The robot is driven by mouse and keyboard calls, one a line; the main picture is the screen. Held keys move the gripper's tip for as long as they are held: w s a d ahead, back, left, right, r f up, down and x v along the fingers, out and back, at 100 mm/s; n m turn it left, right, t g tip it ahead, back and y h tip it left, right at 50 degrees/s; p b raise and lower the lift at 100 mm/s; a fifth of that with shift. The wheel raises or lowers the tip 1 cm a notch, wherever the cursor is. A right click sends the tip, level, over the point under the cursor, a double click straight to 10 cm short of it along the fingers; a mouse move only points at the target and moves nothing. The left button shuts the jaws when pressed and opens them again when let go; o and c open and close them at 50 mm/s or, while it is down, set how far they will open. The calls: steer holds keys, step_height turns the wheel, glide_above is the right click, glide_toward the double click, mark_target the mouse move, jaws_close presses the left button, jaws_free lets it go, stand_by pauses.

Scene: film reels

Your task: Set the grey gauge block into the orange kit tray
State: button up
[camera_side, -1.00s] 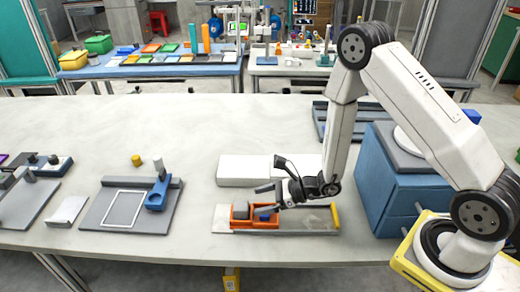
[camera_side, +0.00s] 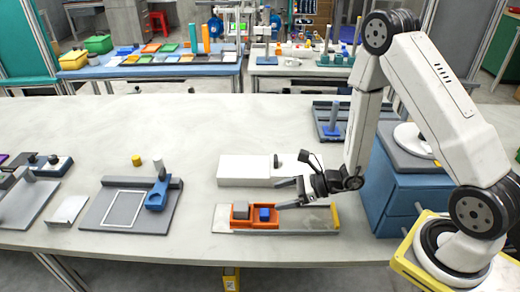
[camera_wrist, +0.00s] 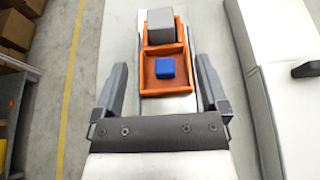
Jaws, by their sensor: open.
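The orange kit tray (camera_side: 250,225) lies on a grey base plate near the table's front edge, and it also shows in the wrist view (camera_wrist: 166,88). The grey gauge block (camera_side: 240,211) sits in the tray's left compartment in the side view, which is the far one in the wrist view (camera_wrist: 161,27). Its top stands above the tray walls. A blue cube (camera_side: 265,214) sits in the other compartment, also seen in the wrist view (camera_wrist: 165,68). My gripper (camera_side: 283,194) is open and empty, to the right of the grey block and clear of it. Its two fingers (camera_wrist: 160,85) are spread wide in the wrist view.
White boxes (camera_side: 244,170) stand just behind the tray. A blue cabinet (camera_side: 405,195) is close on the right. A fixture plate with a blue clamp (camera_side: 158,193) lies to the left, with a small yellow cylinder (camera_side: 137,160) behind it.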

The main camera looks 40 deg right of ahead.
steer(key=s+a+r+n+g+h, duration=0.25)
steer(key=s+r+n+g, duration=0.25)
steer(key=s+n+g, duration=0.75)
steer(key=w+d+r+n+t+h, duration=0.3)
steer(key=d+r+n+t+h, duration=0.2)
steer(key=n, duration=0.9)
steer(key=shift+w+d+r+h, duration=0.35)
steer(key=shift+d+h, duration=0.5)
steer(key=shift+h, duration=0.2)
